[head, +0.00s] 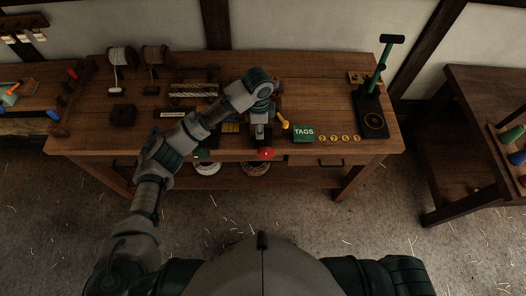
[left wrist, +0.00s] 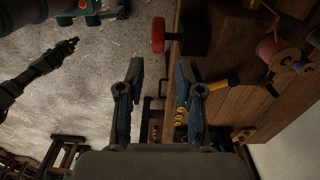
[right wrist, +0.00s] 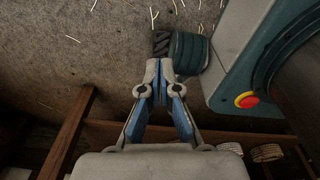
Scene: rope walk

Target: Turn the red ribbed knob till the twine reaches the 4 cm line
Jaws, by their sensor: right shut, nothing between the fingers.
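The red knob (head: 266,154) sits at the front edge of the bench, below my left gripper (head: 261,133). In the left wrist view the red knob (left wrist: 158,35) is on a dark shaft, just past the fingertips. The twine and the 4 cm line cannot be made out.
A yellow handle (head: 283,121) stands beside my left gripper. A green TAGS box (head: 303,134) and several gold discs (head: 338,138) lie right of it. A green-handled tool (head: 378,76) stands at the bench's right end. Spools (head: 120,58) stand at back left.

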